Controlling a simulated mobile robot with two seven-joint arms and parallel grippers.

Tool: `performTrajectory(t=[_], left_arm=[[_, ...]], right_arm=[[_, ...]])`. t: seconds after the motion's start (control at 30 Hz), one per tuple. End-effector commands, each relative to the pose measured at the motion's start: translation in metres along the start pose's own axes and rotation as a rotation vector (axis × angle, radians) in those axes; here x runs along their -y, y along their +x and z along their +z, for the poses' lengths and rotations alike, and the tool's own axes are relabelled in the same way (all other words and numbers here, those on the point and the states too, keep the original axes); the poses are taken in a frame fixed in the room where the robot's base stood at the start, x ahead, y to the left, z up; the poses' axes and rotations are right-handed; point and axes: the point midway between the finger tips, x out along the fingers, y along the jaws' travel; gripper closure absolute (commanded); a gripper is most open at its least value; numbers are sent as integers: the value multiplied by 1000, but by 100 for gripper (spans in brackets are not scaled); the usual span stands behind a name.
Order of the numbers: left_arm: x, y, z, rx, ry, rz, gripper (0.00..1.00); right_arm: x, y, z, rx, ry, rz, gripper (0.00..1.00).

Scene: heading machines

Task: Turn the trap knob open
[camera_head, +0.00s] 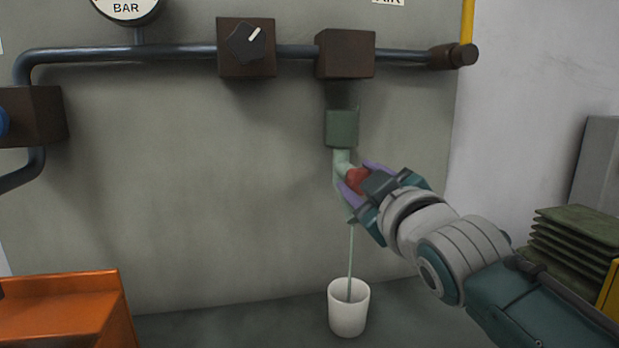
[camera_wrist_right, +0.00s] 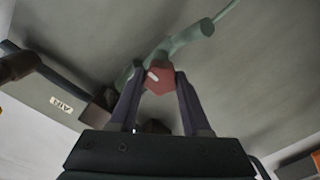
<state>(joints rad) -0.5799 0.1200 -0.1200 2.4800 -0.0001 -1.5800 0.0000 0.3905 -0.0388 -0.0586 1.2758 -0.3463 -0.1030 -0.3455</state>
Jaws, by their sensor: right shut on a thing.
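The red trap knob (camera_head: 356,180) sits on the pale green drain pipe (camera_head: 341,161) below a dark green block (camera_head: 342,129). My right gripper (camera_head: 362,182) is shut on the knob, with its purple fingers on either side of it. In the right wrist view the knob (camera_wrist_right: 158,80) shows its white mark between the two fingertips. A thin greenish stream or rod runs from the pipe's lower end down into a white cup (camera_head: 348,312). My left gripper is not in view.
A dark pipe with brown blocks (camera_head: 345,54) and a black dial (camera_head: 247,42) runs along the wall above. An orange box (camera_head: 62,305) stands at lower left. Stacked green plates (camera_head: 575,245) stand at right. The wall left of the knob is clear.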

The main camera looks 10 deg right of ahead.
Motion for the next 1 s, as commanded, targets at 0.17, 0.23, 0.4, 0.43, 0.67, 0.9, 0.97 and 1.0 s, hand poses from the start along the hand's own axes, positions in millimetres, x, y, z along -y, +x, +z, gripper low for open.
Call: performTrajectory(t=[0.17,0.23,0.4,0.43,0.67,0.9,0.97,1.0], left_arm=[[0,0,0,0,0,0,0],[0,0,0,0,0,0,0],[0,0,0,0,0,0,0],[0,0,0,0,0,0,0],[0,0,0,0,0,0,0],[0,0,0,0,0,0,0],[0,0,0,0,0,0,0],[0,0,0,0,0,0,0]], right_arm=[[0,0,-1,-2,17,1,100],[0,0,-1,-2,18,1,100],[0,0,-1,-2,18,1,100],[0,0,-1,-2,18,1,100],[0,0,-1,-2,16,1,33],[0,0,0,-1,15,0,22],[0,0,0,-1,15,0,22],[0,0,0,-1,15,0,22]])
